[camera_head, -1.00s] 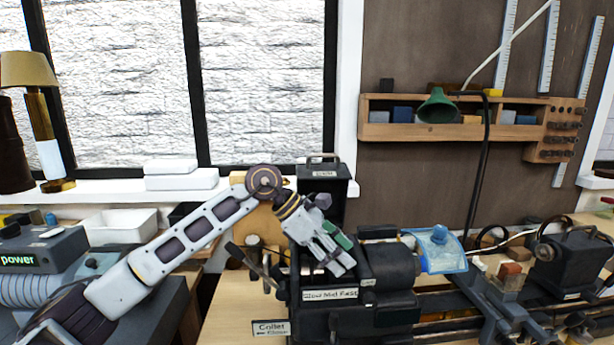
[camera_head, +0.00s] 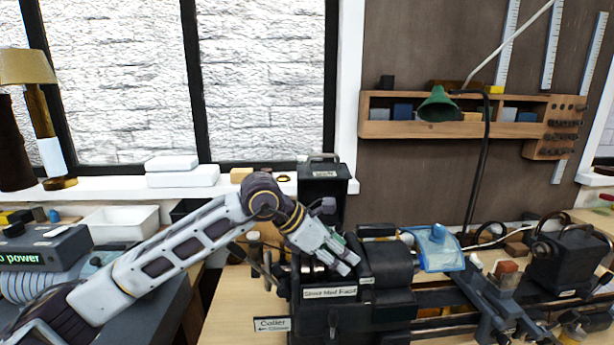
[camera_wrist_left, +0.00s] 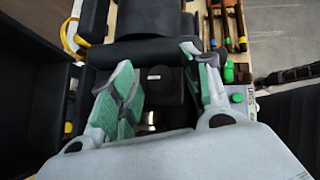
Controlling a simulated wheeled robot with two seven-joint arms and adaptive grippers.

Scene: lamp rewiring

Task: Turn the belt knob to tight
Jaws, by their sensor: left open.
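The black lathe headstock (camera_head: 350,316) stands on the bench at centre, with a "Slow Med Fast" label (camera_head: 330,292) on its front. My left gripper (camera_head: 345,259) is over the top of the headstock, its fingers pointing down and to the right. In the left wrist view its two green-padded fingers (camera_wrist_left: 157,66) are spread apart, with dark machine parts (camera_wrist_left: 160,85) showing between them. I cannot make out the belt knob for certain; the fingers cover part of the headstock top. My right gripper is not in view.
A dark box with a small label (camera_head: 323,174) stands behind the headstock. A "Collet" sign (camera_head: 272,325) is at its lower left. A blue translucent guard (camera_head: 440,250) sits to the right. A green lamp (camera_head: 438,106) hangs above. Bare bench (camera_head: 235,305) shows left of the lathe.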

